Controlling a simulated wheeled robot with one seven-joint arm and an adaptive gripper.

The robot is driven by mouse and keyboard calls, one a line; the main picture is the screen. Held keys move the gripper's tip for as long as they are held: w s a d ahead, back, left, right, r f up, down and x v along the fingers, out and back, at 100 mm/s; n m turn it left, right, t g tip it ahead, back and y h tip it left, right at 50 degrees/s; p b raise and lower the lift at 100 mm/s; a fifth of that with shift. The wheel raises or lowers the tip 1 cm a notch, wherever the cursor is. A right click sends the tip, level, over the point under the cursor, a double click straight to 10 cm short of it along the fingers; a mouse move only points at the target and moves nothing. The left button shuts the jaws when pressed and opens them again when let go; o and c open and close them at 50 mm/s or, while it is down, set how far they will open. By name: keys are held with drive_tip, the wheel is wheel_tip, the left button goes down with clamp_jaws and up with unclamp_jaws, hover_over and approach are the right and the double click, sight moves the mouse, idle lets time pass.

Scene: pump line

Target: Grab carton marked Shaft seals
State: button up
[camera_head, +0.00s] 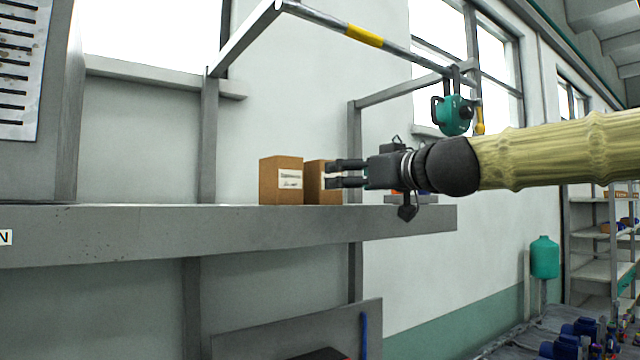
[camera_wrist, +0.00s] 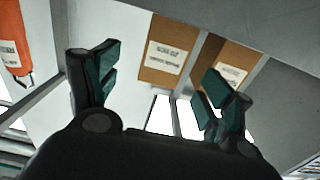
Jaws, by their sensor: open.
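Two brown cartons with white labels stand side by side on a grey shelf (camera_head: 150,233) in the head view. One is the left carton (camera_head: 267,183); the other is the right carton (camera_head: 314,186), partly behind my fingers. The label print is too small to read, so I cannot tell which is marked Shaft seals. My gripper (camera_head: 334,174) is open and empty, pointing left, in front of or beside the right carton. In the wrist view, my gripper (camera_wrist: 162,72) has its fingers spread, with one carton (camera_wrist: 185,28) beyond the gap and another carton (camera_wrist: 241,57) beyond the right finger.
An orange labelled item (camera_wrist: 14,48) shows at the left of the wrist view. A teal device (camera_head: 453,115) hangs from a rail above my arm. A grey cabinet (camera_head: 60,110) stands at the shelf's left, with bare shelf between it and the cartons.

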sight(333, 176)
drive_tip(key=p+x, duration=0.1)
drive_tip(key=x, duration=0.3)
drive_tip(key=shift+w+d, duration=0.15)
drive_tip(key=shift+w+a+r+p, duration=0.25)
drive_tip(key=shift+w+a+p, duration=0.35)
drive_tip(key=shift+a, duration=0.2)
drive_tip(key=shift+p+x, duration=0.35)
drive_tip(key=shift+x, duration=1.6)
drive_tip(key=shift+s+a, duration=0.15)
drive_tip(key=c, duration=1.3)
